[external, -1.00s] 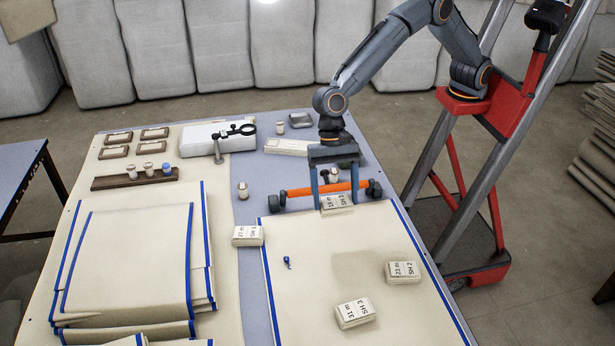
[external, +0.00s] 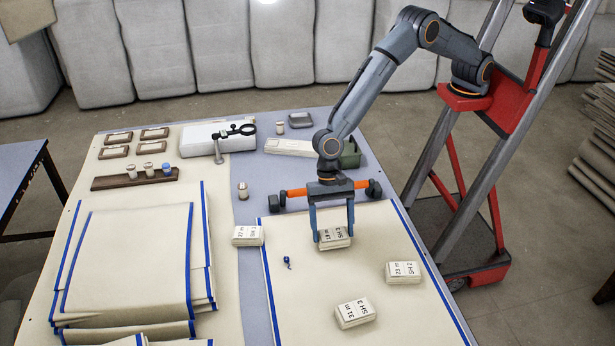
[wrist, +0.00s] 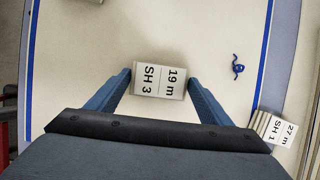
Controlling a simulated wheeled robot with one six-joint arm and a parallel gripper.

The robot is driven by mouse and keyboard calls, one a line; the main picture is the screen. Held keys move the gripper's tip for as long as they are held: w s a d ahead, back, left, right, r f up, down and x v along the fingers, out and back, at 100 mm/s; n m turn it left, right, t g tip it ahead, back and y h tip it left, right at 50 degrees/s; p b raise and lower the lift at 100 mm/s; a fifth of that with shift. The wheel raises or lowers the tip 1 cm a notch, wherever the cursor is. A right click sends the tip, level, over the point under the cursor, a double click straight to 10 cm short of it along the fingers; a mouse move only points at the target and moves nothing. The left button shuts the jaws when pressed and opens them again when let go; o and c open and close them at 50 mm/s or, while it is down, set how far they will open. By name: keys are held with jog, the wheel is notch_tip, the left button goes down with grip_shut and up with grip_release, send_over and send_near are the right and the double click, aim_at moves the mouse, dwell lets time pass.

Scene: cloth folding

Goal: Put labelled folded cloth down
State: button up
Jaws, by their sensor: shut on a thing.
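The folded cloth (external: 334,236) is a small cream bundle with a white label; in the wrist view its label (wrist: 158,80) reads "19 m SH 3". My gripper (external: 334,243) is shut on it, one blue-grey finger at each side. The bundle is level over the far part of a large cream cloth (external: 330,285) with blue edges. Whether it touches that cloth or hangs just above it, I cannot tell.
Other labelled bundles lie at the right (external: 404,271), at the front (external: 354,313) and by the left blue edge (external: 248,236). A small blue item (external: 287,262) lies left of my gripper. An orange bar (external: 298,192) is just behind.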

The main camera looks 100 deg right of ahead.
jog(key=shift+f, duration=0.3)
jog(key=shift+f, duration=0.2)
jog(key=o, duration=1.1)
jog(key=shift+c, duration=0.2)
